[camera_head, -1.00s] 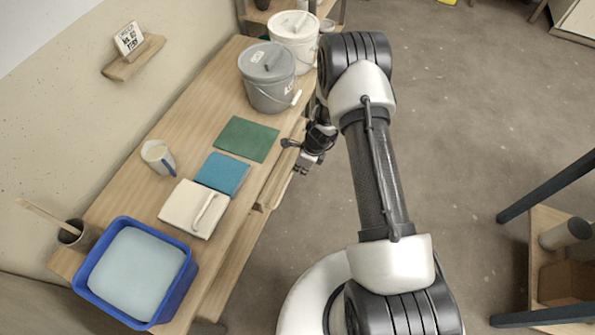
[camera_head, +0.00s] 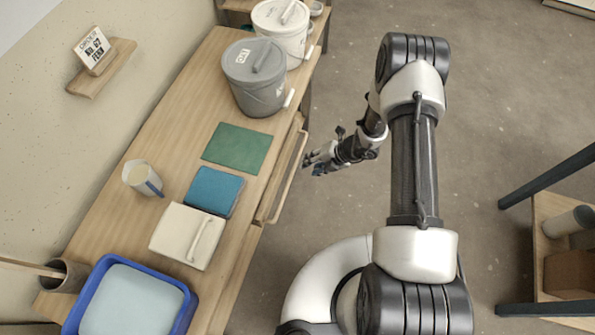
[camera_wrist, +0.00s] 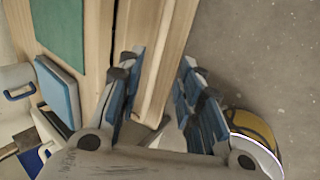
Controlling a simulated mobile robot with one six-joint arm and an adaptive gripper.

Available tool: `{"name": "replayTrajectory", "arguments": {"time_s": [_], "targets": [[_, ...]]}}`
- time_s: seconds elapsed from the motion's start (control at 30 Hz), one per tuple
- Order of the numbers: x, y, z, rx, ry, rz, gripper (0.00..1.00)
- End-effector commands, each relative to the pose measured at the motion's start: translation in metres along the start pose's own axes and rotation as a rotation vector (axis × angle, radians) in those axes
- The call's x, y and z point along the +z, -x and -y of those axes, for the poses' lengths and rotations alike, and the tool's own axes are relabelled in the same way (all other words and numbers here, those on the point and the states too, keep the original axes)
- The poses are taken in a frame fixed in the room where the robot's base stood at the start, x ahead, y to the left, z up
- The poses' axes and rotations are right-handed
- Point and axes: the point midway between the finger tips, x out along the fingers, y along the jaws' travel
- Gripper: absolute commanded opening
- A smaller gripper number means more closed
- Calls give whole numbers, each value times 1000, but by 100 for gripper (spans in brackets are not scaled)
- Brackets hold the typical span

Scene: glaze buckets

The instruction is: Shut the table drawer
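The table drawer (camera_head: 284,178) is at the right long side of the wooden table (camera_head: 190,110) in the head view. It stands out a little past the tabletop edge, with a long pale wooden handle bar (camera_head: 291,163) along its front. My gripper (camera_head: 309,163) is just to the right of the handle bar, pointing at it, with a small gap seen from above. In the wrist view my gripper (camera_wrist: 160,95) is open, with its blue-padded fingers apart. The wooden drawer front and bar (camera_wrist: 163,60) show between and beyond the fingers; contact cannot be told.
On the table are a grey lidded bucket (camera_head: 257,80), a white bucket (camera_head: 283,25), a green mat (camera_head: 237,148), a blue pad (camera_head: 213,191), a cream box (camera_head: 188,236), a cup (camera_head: 142,177) and a blue basin (camera_head: 185,312).

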Motion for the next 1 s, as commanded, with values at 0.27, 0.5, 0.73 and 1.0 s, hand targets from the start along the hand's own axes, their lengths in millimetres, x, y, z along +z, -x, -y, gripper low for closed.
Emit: {"name": "replayTrajectory", "arguments": {"time_s": [0.27, 0.5, 0.73, 1.0], "targets": [[0, -65, 2, -1, 5, -1, 33], [0, -101, 1, -2, 4, -1, 33], [1, -110, 0, -1, 3, 1, 33], [0, -110, 0, -1, 3, 1, 30]]}}
